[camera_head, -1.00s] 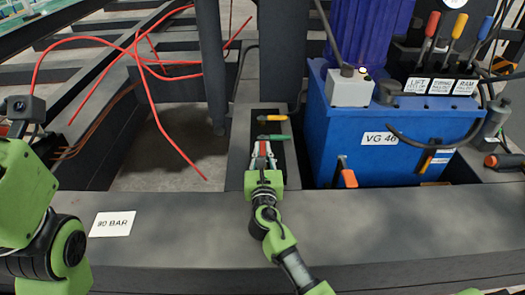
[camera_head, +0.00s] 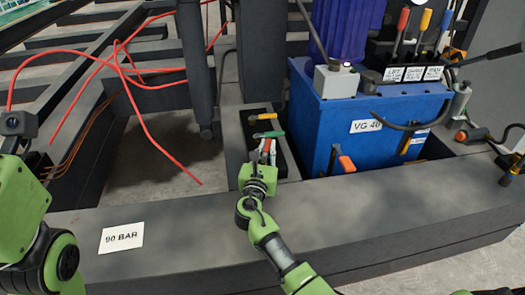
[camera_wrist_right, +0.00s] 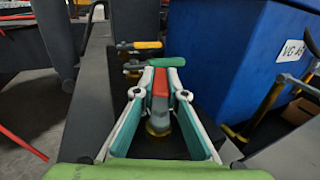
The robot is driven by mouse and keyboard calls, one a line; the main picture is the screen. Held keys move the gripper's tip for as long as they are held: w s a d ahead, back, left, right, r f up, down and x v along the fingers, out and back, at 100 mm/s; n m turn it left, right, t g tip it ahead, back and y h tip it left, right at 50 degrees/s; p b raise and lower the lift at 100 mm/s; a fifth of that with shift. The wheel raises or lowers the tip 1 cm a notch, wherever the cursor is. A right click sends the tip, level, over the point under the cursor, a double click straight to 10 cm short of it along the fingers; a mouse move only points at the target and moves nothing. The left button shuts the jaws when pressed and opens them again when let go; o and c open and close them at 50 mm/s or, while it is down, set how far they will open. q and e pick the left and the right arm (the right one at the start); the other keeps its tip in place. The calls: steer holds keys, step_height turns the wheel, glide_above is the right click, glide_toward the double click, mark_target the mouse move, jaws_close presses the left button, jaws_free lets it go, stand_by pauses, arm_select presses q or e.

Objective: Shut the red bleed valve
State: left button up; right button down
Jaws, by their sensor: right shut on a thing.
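The red bleed valve's handle (camera_wrist_right: 160,83) lies between the fingers of my right gripper (camera_wrist_right: 158,98) in the right wrist view. The gripper is shut on it. The handle runs lengthwise between the fingers, with a grey stem and brass base below. In the head view my right gripper (camera_head: 264,157) covers most of the valve. A green handle (camera_wrist_right: 167,62) and a yellow-orange handle (camera_wrist_right: 146,45) lie crosswise just beyond it; the green one (camera_head: 268,134) and the yellow-orange one (camera_head: 264,117) also show in the head view. My left arm is at the left edge; its gripper is not visible.
A blue power unit (camera_head: 350,110) stands close to the right of the valves, with an orange-handled lever (camera_head: 347,163) at its front. A dark beam (camera_head: 190,225) with a "90 BAR" label (camera_head: 121,237) runs along the front. Loose red hoses (camera_head: 140,85) hang at the left.

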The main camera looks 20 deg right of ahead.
steer(key=shift+s+d+m+g+h, duration=0.15)
steer(key=shift+m+g+h, duration=0.25)
steer(key=shift+h, duration=0.1)
steer(key=shift+s+d+m+g+h, duration=0.15)
steer(key=shift+m+g+h, duration=0.15)
steer(key=shift+m+h, duration=0.15)
steer(key=shift+h, duration=0.25)
steer(key=c, duration=2)
jaws_free()
steer(key=shift+c, duration=0.2)
step_height(320, 180, up, 10)
steer(key=shift+f, duration=0.1)
